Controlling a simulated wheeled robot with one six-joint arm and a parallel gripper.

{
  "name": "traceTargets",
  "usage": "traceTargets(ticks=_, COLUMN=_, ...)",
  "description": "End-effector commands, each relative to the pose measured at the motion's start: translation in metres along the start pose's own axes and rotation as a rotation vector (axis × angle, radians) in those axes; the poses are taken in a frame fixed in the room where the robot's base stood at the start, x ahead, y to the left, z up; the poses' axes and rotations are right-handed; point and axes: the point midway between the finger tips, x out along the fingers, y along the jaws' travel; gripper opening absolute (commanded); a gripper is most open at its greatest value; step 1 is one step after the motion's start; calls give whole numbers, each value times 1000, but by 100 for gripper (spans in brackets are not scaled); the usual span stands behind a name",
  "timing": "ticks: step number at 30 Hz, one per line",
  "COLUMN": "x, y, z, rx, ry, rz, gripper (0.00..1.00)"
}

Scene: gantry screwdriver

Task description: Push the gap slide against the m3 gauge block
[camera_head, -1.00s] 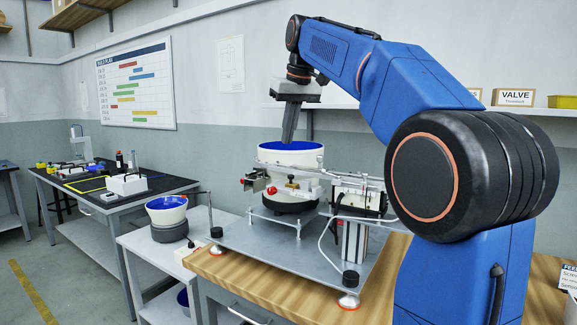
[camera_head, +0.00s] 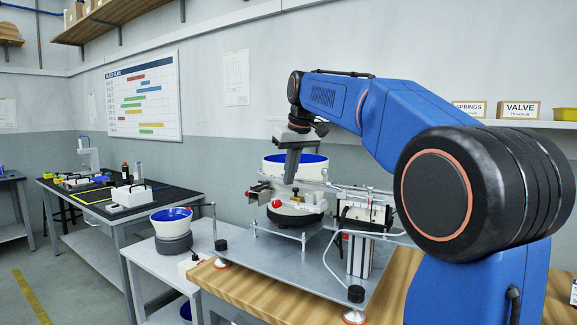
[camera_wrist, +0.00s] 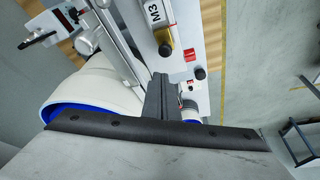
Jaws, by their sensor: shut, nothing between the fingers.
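My gripper (camera_head: 290,178) is shut and empty, pointing down in front of the blue-lined white bowl feeder in the head view. A brass-coloured piece with a black knob (camera_wrist: 164,42) sits by the M3 mark. The fingertips appear close to the plate; contact cannot be told.
The bowl feeder (camera_head: 297,171) stands right behind my gripper, on a grey metal plate (camera_head: 262,262). A red knob (camera_head: 276,204) and thin rods stick out around it. A second blue-lined bowl (camera_head: 171,218) stands on a side table at left.

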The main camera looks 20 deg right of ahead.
Motion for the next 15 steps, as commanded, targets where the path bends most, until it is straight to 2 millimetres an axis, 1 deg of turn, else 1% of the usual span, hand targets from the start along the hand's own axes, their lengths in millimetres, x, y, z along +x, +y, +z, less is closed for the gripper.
traceTargets(ticks=1, x=-1, y=0, z=6, rx=1, ry=-1, rz=0, gripper=0)
traceTargets(ticks=6, x=-3, y=0, z=19, rx=1, ry=-1, rz=0, gripper=0)
traceTargets(ticks=15, x=-3, y=0, z=23, rx=0, ry=-1, rz=0, gripper=0)
